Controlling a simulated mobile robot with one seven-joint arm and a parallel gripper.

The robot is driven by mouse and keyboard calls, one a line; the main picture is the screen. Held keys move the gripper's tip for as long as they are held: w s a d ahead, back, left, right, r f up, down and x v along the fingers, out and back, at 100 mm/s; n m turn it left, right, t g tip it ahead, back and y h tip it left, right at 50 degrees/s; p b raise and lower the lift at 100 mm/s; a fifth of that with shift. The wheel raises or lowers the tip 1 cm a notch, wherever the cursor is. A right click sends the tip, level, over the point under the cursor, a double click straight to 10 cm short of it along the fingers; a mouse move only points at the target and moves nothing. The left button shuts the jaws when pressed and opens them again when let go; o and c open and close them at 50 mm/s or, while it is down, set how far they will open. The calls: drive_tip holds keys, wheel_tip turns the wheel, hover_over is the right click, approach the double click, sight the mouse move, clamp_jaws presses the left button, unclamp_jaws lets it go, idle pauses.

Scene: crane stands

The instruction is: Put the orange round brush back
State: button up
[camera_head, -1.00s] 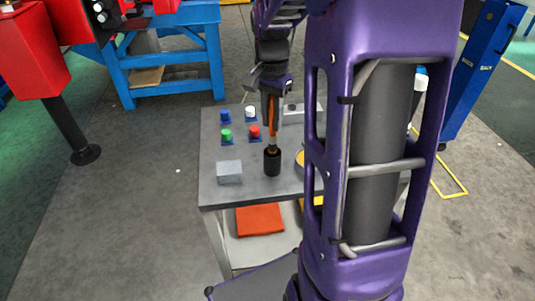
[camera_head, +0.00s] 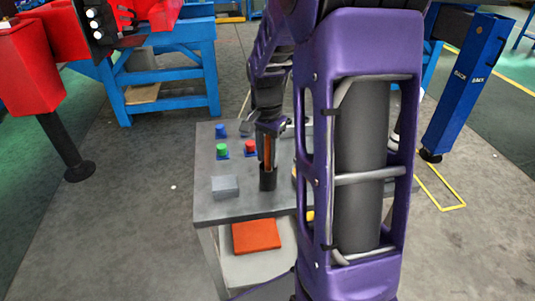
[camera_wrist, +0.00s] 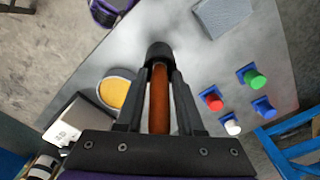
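The orange round brush (camera_head: 267,150) is upright, its orange-brown handle between the fingers of my gripper (camera_head: 267,160). In the wrist view the handle (camera_wrist: 159,105) runs between both fingers (camera_wrist: 160,75), which close in on it near their tips. The lower end of the brush is at the black cup (camera_head: 268,181) on the grey table and appears to be inside it; the bristles are hidden. The cup's dark top also shows in the wrist view (camera_wrist: 159,50).
The grey table (camera_head: 240,207) carries a grey block (camera_head: 225,187), red (camera_head: 250,146), green (camera_head: 222,148) and blue (camera_head: 219,131) knobs, and a round dish with yellow content (camera_wrist: 114,95). An orange item (camera_head: 256,236) lies on the lower shelf. My arm hides the table's right side.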

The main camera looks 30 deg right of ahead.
drive_tip(key=shift+o, duration=1.2)
wheel_tip(320, 180, up, 12)
drive_tip(key=shift+a+r+p, duration=0.15)
drive_tip(key=shift+r+p, duration=0.05)
drive_tip(key=shift+p, duration=1)
